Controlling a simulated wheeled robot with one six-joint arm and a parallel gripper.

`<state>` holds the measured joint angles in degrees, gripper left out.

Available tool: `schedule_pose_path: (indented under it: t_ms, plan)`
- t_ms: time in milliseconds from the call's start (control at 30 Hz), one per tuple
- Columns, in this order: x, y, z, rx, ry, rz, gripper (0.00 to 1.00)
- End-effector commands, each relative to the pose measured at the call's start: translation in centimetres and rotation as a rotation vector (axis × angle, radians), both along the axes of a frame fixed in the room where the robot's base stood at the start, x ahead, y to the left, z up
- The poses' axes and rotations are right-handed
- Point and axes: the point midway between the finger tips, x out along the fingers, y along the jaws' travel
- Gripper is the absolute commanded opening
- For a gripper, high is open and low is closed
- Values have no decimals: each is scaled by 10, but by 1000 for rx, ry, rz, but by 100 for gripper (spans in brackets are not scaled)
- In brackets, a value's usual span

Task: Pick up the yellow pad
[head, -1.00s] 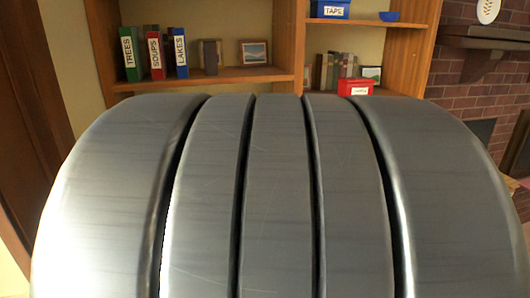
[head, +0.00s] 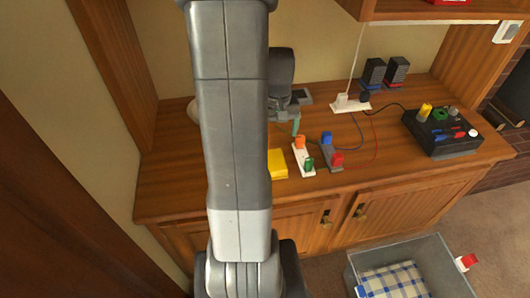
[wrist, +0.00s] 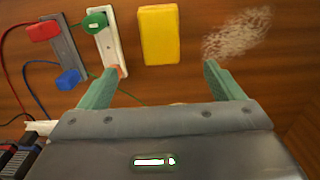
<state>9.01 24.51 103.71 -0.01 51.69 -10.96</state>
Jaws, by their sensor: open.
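The yellow pad (head: 277,164) lies flat on the wooden counter, partly hidden behind my arm in the head view. In the wrist view the yellow pad (wrist: 158,35) shows whole, a small block ahead of my gripper (wrist: 155,82). The two green fingers are wide apart with nothing between them. The pad is beyond the fingertips, roughly centred between them, and not touched. In the head view my gripper (head: 295,127) is above the counter, mostly hidden by my arm.
A white strip (wrist: 108,40) with green and orange plugs lies beside the pad. A grey strip (wrist: 62,50) with red and blue plugs is farther along. A black box (head: 442,132) with knobs stands right. A grey bin (head: 410,268) is on the floor. A pale scuffed patch marks the counter.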

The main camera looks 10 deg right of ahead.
Motion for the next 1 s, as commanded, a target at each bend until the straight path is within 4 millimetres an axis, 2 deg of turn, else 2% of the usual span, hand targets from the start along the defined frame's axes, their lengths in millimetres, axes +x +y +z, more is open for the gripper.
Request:
schedule_pose_path:
  t_ms: [300, 400, 733, 1000]
  plan:
    - [-2, 0, -58, 1, 7, 0, 87]
    - [-1, 0, -71, 1, 5, 0, 87]
    - [-1, 1, -91, 1, 4, 0, 87]
    - [-1, 1, -124, 1, 5, 0, 87]
